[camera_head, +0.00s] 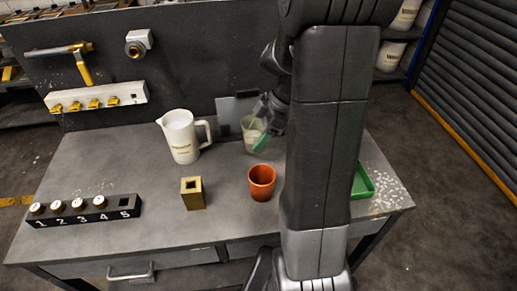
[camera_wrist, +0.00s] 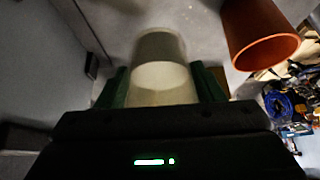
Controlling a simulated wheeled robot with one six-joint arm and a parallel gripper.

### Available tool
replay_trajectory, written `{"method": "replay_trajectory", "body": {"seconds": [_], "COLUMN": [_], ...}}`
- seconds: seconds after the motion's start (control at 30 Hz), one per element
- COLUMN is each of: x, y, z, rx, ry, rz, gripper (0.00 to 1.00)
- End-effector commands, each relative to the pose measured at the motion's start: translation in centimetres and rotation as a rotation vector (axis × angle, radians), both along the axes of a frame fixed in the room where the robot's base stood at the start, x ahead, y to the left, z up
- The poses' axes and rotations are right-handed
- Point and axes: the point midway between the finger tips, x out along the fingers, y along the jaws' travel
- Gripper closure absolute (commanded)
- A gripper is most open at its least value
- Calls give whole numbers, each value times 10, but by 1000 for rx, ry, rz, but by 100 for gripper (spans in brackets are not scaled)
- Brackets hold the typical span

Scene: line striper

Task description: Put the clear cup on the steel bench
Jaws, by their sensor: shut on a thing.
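The clear cup (camera_head: 250,130) is at the back of the steel bench (camera_head: 110,165), right of the white jug. It holds something pale in its lower part. My gripper (camera_head: 262,137) is shut on the cup, with a green finger against its side. In the wrist view the cup (camera_wrist: 160,48) sits between the two green fingers of my gripper (camera_wrist: 162,88). I cannot tell whether the cup's base touches the bench. My arm hides part of the bench to the right.
A white jug (camera_head: 181,138), a brass block (camera_head: 193,193) and an orange cup (camera_head: 262,183) stand on the bench; the orange cup (camera_wrist: 258,35) is close in the wrist view. A numbered rack (camera_head: 85,210) is front left, a green tray (camera_head: 362,181) right. The back panel (camera_head: 190,60) rises behind.

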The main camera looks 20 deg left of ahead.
Motion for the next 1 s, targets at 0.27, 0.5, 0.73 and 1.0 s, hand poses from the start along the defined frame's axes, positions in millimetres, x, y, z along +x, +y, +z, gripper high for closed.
{"method": "replay_trajectory", "body": {"seconds": [0.27, 0.5, 0.73, 1.0], "x": [0, 0, 0, 0], "y": [0, 0, 0, 0], "z": [-28, -57, -61, -63], "rx": [0, -1, 1, 1], "ry": [-1, 1, -1, -2], "rz": [0, 0, -1, 0], "gripper": [71, 71, 71, 25]}}
